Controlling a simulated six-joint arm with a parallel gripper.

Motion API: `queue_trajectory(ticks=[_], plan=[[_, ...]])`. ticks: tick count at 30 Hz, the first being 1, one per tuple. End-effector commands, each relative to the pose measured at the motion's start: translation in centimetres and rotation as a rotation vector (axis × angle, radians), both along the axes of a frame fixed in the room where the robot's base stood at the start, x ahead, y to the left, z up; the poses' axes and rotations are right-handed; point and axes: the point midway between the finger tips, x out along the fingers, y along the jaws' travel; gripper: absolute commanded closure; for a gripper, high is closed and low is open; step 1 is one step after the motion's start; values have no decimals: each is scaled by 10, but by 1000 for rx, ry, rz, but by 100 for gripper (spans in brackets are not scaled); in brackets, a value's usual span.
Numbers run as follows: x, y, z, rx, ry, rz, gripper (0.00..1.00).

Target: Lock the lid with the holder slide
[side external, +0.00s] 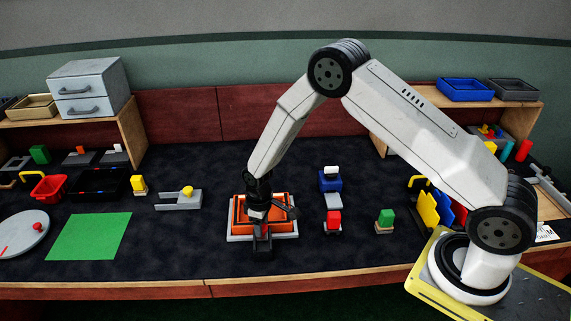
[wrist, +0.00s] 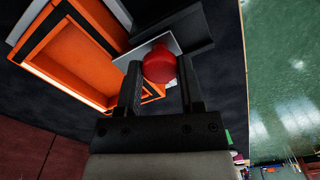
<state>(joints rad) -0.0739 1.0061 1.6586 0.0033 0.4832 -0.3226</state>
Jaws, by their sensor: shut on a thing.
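An orange box with a raised orange rim (side external: 238,217) sits on a pale base in the middle of the table; it fills the upper left of the wrist view (wrist: 50,62). A light grey slide plate (wrist: 130,57) with a round red knob (wrist: 159,66) lies beside the box by a dark grey block (wrist: 182,32). My gripper (side external: 262,222) points down at the box's front right. In the wrist view its fingers (wrist: 160,80) are shut on the red knob. I cannot tell whether the plate overlaps the box's rim.
A grey fixture with a yellow knob (side external: 187,192) stands to the left. A green mat (side external: 90,236) lies at left. The table's front edge is close to the box.

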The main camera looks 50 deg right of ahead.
Motion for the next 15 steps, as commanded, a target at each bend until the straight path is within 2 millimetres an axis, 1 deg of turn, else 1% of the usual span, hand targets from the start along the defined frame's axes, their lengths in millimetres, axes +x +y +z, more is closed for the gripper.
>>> queue_trajectory(ticks=[1, 7, 8, 9, 10, 11, 15], plan=[[3, -3, 1, -2, -9, 0, 100], [4, -4, 1, -2, -13, -1, 100], [4, -4, 1, -2, -13, -1, 42], [4, -4, 1, -2, -14, -2, 29], [4, -4, 1, -2, -14, -2, 20], [4, -4, 1, -2, -13, -2, 16], [3, -3, 1, -1, -10, -1, 16]])
